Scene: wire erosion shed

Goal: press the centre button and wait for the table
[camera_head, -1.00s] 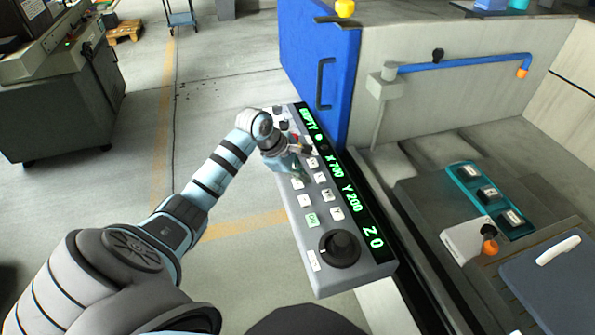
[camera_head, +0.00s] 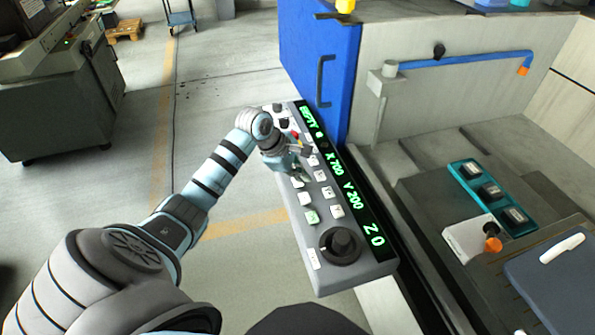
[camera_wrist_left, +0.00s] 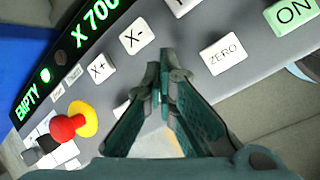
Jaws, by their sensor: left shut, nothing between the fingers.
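The grey control panel (camera_head: 325,268) carries white keys, a black dial and a green display reading EMPTY, X 700, Y 200, Z 0. My left gripper (camera_head: 300,174) is shut and empty over the keys. In the left wrist view its fingertips (camera_wrist_left: 163,78) lie between the X- key (camera_wrist_left: 136,37) and the ZERO key (camera_wrist_left: 223,54); contact cannot be told. A white key (camera_wrist_left: 122,107) is partly hidden behind a finger. No readable label says centre; it may be hidden. The machine table (camera_head: 560,285) is blue-grey with a white handle, at the right. My right gripper is out of view.
A red button with a yellow collar (camera_wrist_left: 75,122) sits near the fingers. A green ON key (camera_wrist_left: 292,14) is at the upper right. A blue door (camera_head: 310,60) stands behind the panel. A teal tray (camera_head: 463,170) and a white block with an orange knob (camera_head: 470,238) rest by the table.

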